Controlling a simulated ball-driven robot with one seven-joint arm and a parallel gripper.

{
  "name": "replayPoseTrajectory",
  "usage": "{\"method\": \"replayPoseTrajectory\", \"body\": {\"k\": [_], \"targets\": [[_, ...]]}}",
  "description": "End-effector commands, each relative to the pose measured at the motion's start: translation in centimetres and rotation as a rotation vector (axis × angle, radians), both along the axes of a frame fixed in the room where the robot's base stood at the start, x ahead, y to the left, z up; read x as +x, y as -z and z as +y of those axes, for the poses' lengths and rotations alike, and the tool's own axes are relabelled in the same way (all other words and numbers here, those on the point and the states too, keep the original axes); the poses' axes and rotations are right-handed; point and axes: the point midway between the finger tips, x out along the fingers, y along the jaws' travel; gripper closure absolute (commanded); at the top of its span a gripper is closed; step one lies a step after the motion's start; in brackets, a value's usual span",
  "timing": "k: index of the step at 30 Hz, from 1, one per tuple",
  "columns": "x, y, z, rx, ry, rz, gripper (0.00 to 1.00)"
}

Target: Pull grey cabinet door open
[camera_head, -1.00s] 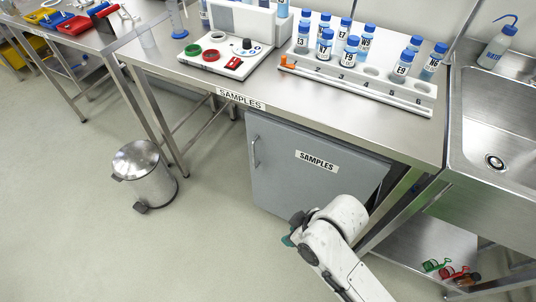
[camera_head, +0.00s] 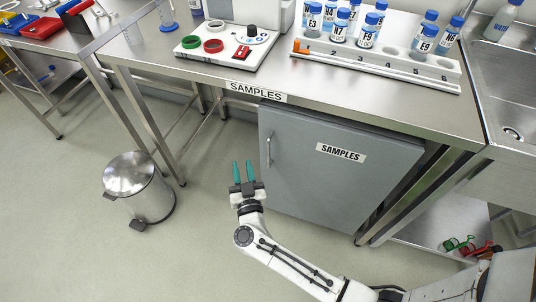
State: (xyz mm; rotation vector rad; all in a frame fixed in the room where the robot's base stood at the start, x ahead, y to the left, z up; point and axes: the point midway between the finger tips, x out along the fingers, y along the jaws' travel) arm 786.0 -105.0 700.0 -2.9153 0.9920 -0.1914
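The grey cabinet door (camera_head: 335,180) is below the steel bench, with a "SAMPLES" label on its upper part. It looks shut. Its vertical metal handle (camera_head: 269,149) is near the door's left edge. My gripper (camera_head: 243,168) has two green fingers pointing up in the picture, with a gap between them. It is open and empty, to the left of the handle and a little lower in the picture, apart from it. My white arm reaches in from the lower right across the floor in front of the cabinet.
A steel pedal bin (camera_head: 139,187) stands on the floor at the left. The steel bench (camera_head: 190,84) carries a sample rack (camera_head: 380,68) with several blue-capped bottles. A sink (camera_head: 500,95) is at the right.

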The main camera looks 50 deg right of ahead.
Motion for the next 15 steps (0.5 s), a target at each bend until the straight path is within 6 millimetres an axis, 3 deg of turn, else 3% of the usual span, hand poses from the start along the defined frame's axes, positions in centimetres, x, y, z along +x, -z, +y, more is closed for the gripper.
{"method": "replayPoseTrajectory", "body": {"k": [3,8,15], "targets": [[-2.1,2.7,-1.9,0.006,0.187,0.056,0.71],[-4.2,4.6,-3.0,0.012,0.334,0.120,0.71],[-4.0,5.0,-4.7,0.013,0.374,0.136,0.71]]}}
